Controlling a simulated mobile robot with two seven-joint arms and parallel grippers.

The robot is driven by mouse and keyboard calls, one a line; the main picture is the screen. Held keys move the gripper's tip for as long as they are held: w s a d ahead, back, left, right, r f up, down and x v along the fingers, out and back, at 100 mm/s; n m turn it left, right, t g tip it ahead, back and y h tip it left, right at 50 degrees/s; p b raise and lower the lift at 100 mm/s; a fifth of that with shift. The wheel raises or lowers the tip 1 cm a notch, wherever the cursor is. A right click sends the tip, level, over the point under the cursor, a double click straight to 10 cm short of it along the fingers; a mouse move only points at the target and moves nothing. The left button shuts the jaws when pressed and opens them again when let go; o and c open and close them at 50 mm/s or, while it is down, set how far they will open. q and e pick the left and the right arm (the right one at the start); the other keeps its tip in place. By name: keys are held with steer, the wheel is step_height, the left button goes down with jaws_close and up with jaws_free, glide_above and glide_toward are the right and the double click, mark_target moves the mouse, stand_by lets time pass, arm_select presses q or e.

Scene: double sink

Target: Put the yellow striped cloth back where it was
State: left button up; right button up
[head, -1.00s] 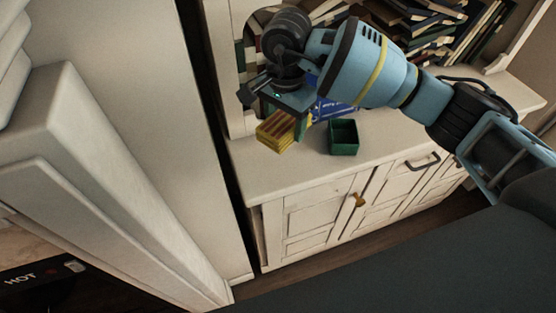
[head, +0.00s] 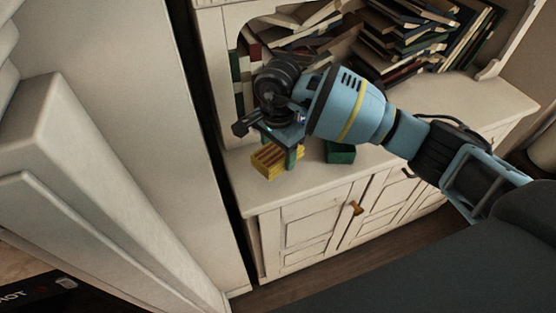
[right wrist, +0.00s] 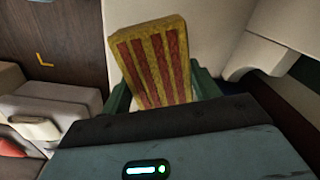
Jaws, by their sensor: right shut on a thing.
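The yellow cloth with red stripes (head: 272,163) looks like a thick folded block. It is over the left end of the white cabinet top (head: 248,193) in the head view. My right gripper (head: 280,152) is shut on it. In the right wrist view the cloth (right wrist: 155,65) stands out between the two green fingertips, slightly tilted. I cannot tell whether the cloth touches the cabinet top. My left gripper is not in view.
A small green open box (head: 340,153) stands on the cabinet top just right of the cloth, partly behind my right arm. Books (head: 400,45) fill the shelf behind. A tall white panel (head: 150,120) rises close on the left. The right part of the top is clear.

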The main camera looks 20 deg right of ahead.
mark_target(278, 149)
steer(key=shift+f, duration=1.85)
steer(key=shift+f, duration=0.15)
steer(key=o, duration=0.9)
steer(key=shift+o, duration=0.2)
step_height(278, 149, up, 12)
steer(key=shift+r, duration=0.2)
